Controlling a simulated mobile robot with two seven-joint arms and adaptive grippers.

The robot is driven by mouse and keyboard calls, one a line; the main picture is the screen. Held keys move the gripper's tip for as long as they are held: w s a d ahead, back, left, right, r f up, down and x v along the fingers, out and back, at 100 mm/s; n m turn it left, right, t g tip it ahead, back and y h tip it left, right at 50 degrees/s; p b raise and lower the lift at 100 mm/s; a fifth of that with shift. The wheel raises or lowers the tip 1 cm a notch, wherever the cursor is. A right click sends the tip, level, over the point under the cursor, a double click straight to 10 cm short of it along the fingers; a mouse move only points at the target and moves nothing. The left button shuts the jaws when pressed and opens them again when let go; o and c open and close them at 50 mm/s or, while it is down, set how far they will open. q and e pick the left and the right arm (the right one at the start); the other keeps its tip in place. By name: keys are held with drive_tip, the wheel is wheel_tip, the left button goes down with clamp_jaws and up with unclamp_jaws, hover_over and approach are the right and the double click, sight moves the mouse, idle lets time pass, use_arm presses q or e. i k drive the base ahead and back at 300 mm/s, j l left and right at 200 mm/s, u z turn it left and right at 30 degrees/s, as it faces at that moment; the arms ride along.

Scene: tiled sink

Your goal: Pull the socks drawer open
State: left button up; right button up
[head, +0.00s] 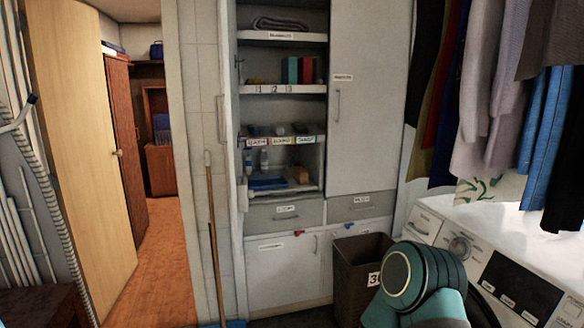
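Two grey drawers sit side by side in the tall white cabinet, below the open shelves: a left drawer (263,215) and a right drawer (340,207). Both look shut. Each has a small white label, but the print is too small to read, so I cannot tell which is the socks drawer. A teal and dark arm link of mine shows at the lower right, in front of the bin and washing machine. Neither gripper is in view.
A brown bin (347,262) stands before the cabinet's right lower door. A white washing machine (475,255) is at right under hanging clothes (490,90). A broom handle (212,235) leans left of the cabinet. An open wooden door (80,150) is at left.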

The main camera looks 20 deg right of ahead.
sight(271, 218)
drive_tip(key=i+l, duration=0.45)
drive_tip(key=i, duration=0.15)
drive_tip(key=i+l, duration=0.5)
drive_tip(key=i, duration=0.15)
drive_tip(key=i+l, duration=0.45)
drive_tip(key=i, duration=0.15)
drive_tip(key=i+l, duration=0.5)
drive_tip(key=i, duration=0.1)
